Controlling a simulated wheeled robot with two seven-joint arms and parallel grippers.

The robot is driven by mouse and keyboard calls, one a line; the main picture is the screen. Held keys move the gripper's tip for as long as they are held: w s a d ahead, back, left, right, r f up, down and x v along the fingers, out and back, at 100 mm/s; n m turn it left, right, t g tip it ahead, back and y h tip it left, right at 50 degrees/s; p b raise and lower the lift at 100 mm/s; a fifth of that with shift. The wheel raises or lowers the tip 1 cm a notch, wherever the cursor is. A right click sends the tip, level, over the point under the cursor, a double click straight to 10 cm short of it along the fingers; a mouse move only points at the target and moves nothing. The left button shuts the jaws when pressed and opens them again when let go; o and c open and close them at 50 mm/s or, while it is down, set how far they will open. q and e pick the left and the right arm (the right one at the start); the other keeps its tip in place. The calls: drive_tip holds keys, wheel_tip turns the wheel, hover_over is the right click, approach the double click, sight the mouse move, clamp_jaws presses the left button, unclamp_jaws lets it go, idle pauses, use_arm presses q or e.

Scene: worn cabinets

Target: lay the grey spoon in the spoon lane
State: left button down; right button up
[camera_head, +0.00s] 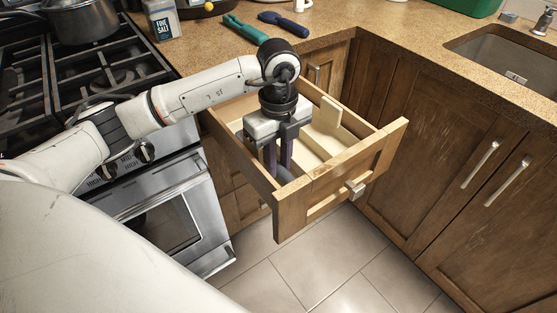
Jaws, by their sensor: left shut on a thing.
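The open wooden drawer (330,188) juts out below the counter corner. Pale dividers (312,142) split its inside into lanes, and I cannot tell which is the spoon lane. My left gripper (278,172) points straight down into the left front part of the drawer, just behind its front panel. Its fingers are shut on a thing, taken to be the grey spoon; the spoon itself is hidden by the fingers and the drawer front. My right gripper is not in view.
The stove (105,75) with a pot (82,20) stands left of the drawer. A salt box (161,20), a teal-handled item (245,29) and a blue-handled item (283,23) are on the counter (375,22). Closed cabinets (455,160) and a sink (510,62) are at right.

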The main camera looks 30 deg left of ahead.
use_arm(q)
drive_tip(key=shift+f+b, duration=0.3)
drive_tip(key=shift+f, duration=0.25)
drive_tip(key=c, duration=1.5)
unclamp_jaws()
wheel_tip(320, 180, up, 10)
drive_tip(key=shift+r+p, duration=0.2)
drive_tip(key=shift+p, duration=0.2)
